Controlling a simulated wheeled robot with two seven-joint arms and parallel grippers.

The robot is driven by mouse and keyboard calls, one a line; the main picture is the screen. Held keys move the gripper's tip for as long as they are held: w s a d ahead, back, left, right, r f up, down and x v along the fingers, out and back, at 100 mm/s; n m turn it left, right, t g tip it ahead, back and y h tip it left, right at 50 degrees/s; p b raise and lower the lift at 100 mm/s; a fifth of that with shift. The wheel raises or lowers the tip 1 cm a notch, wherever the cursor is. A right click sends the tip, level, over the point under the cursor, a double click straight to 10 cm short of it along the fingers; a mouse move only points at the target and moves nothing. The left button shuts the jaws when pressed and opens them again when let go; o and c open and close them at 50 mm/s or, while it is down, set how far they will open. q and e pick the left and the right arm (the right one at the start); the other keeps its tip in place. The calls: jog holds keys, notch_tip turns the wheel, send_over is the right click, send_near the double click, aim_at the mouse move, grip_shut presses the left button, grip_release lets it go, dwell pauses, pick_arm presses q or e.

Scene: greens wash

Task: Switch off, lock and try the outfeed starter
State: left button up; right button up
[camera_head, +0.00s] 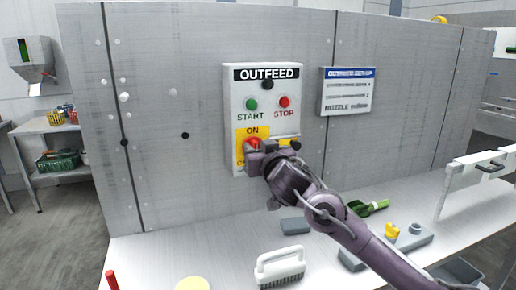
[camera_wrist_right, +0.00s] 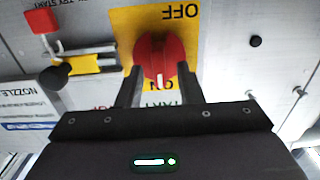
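The grey OUTFEED starter panel (camera_head: 235,105) is on the upright metal wall, with a green START button (camera_head: 251,104) and a red STOP button (camera_head: 284,102). Its red rotary switch (camera_head: 253,143) sits on a yellow ON/OFF plate (camera_wrist_right: 188,20). In the right wrist view, upside down, the switch's (camera_wrist_right: 160,60) white mark points toward ON. My right gripper (camera_wrist_right: 158,88) has its fingers apart on either side of the switch; firm contact does not show. Beside the switch is a yellow slide (camera_wrist_right: 95,64) with a black knob (camera_wrist_right: 55,75). A red block, perhaps a padlock (camera_wrist_right: 41,20), shows near it. My left gripper is out of view.
A sign (camera_head: 347,92) hangs right of the panel. The white bench (camera_head: 225,250) below holds a brush (camera_head: 280,266), a grey block (camera_head: 294,226), a green item (camera_head: 370,207) and a yellow piece (camera_head: 392,230). A shelf with baskets (camera_head: 60,160) stands left.

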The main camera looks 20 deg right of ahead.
jog(key=c, duration=0.6)
grip_shut()
